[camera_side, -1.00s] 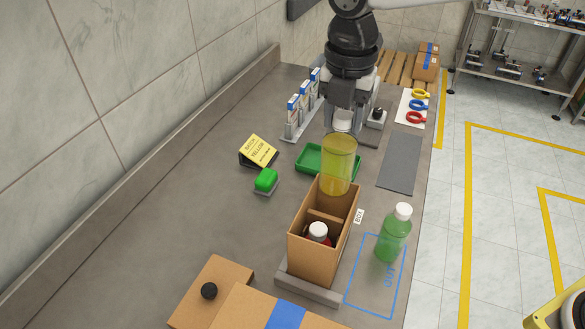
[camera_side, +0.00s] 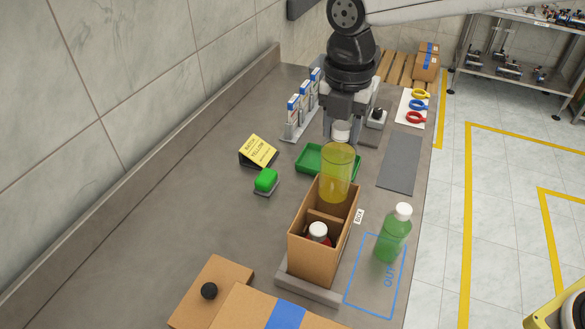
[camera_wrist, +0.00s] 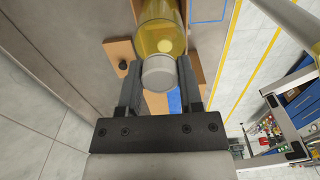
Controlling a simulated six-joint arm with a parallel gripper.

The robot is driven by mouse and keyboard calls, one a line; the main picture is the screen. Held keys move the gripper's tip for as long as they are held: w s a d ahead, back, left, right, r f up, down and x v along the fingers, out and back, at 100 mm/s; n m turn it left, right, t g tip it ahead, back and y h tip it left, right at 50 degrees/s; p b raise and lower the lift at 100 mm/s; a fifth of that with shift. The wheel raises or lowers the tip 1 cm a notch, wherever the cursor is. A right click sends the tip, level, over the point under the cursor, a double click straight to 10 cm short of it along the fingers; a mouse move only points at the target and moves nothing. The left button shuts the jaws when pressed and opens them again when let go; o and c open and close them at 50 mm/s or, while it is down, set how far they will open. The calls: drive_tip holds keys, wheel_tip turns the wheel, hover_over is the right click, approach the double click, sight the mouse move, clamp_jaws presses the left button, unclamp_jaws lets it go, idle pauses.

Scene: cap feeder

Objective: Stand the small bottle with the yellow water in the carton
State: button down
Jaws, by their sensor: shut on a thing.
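The small bottle with the yellow water (camera_side: 338,170) hangs upright under my gripper (camera_side: 342,132), which is shut on its white cap. The yellow bottle is over the rear compartment of the open carton (camera_side: 317,260), its lower end at or just inside the rim; the exact depth is hard to tell. A bottle with a white cap and red contents (camera_side: 319,233) stands in the carton's front compartment, past a divider. In the wrist view the cap (camera_wrist: 160,74) is between my two fingers, with the yellow bottle beyond it.
A green bottle (camera_side: 393,235) stands right of the carton by a blue outlined area. A green tray (camera_side: 312,157) lies behind the carton. Closed cardboard boxes (camera_side: 225,285) lie in front.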

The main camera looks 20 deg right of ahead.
drive_tip(key=shift+f, duration=1.35)
drive_tip(key=shift+f, duration=3.7)
drive_tip(key=shift+f, duration=1.25)
